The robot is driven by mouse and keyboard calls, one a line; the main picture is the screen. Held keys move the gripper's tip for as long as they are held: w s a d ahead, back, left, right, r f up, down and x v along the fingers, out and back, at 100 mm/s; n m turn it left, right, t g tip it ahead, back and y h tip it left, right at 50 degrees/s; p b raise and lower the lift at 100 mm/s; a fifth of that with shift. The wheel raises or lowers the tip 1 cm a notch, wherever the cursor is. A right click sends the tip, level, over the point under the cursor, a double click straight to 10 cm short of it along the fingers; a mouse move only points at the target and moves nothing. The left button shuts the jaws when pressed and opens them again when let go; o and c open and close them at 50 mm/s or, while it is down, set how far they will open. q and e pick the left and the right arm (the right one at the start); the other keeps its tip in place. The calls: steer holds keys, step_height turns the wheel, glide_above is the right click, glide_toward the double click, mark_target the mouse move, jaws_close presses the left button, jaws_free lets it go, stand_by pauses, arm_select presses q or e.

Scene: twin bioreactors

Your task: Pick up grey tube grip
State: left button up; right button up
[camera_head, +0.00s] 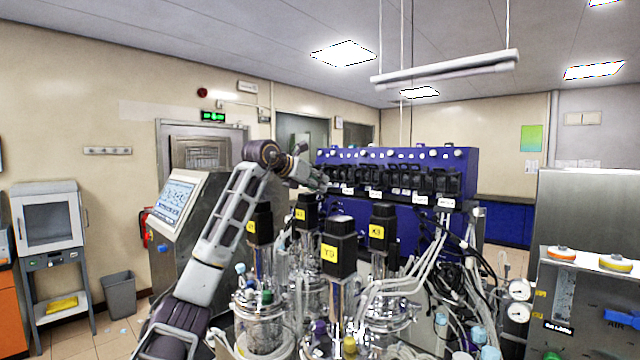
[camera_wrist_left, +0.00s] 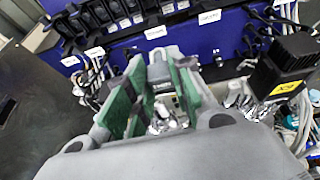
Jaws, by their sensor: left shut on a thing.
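My left gripper (camera_head: 314,179) reaches in from the left, at the left end of the blue pump unit (camera_head: 330,157). In the left wrist view its green-padded fingers (camera_wrist_left: 158,88) are shut on a small grey piece (camera_wrist_left: 161,84), which I take to be the grey tube grip. In the head view the piece is too small to tell from the gripper. My right gripper is not in view.
Glass bioreactor vessels (camera_head: 262,325) with black motors (camera_head: 339,250) and yellow labels stand below and right of my left arm. Loose pale tubes (camera_head: 400,285) hang in front of the pump unit. A screen console (camera_head: 178,198) stands left of it. Free air lies above the vessels.

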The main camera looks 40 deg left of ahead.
arm_select(q)
steer(key=shift+s+a+f, duration=0.1)
steer(key=shift+s, duration=0.25)
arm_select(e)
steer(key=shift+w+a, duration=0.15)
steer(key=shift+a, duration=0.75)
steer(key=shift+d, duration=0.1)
